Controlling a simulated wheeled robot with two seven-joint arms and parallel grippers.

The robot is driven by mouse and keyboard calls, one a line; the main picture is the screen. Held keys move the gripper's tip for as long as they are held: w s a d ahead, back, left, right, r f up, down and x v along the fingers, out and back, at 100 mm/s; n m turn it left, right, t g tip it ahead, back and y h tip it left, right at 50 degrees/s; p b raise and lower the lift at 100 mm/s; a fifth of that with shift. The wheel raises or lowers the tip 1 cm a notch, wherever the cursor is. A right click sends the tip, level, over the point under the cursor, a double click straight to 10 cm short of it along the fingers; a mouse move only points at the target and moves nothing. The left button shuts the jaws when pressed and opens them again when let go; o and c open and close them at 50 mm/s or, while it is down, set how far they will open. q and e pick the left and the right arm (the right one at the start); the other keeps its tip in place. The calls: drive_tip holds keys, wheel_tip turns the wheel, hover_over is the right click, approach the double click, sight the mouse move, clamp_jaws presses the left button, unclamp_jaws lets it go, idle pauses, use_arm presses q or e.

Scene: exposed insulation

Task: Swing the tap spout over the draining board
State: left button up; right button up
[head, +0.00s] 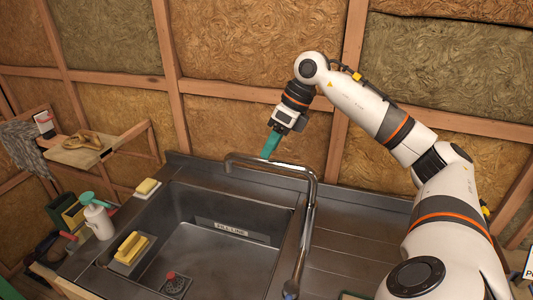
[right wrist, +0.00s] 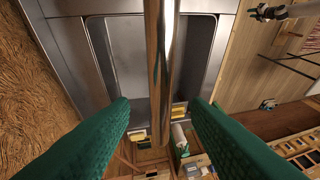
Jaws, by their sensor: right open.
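The chrome tap (head: 312,205) rises at the right edge of the basin (head: 208,249). Its spout (head: 268,165) reaches left across the back part of the basin. The draining board (head: 355,235) is the ridged metal surface right of the tap. My right gripper (head: 270,146) points down at the spout from behind, with teal fingers. In the right wrist view, the open fingers (right wrist: 158,125) stand apart on either side of the spout (right wrist: 162,70), with gaps visible; I see no grip on it. My left gripper is not in view.
A yellow sponge (head: 131,247) lies at the basin's left, another sponge (head: 147,187) at its back left corner. A spray bottle (head: 98,220) stands left of the sink. A wooden shelf (head: 95,150) is on the left. The insulated wall (head: 235,125) stands close behind; the draining board looks mostly clear.

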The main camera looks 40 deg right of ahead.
drive_tip(key=shift+x, duration=1.65)
clamp_jaws()
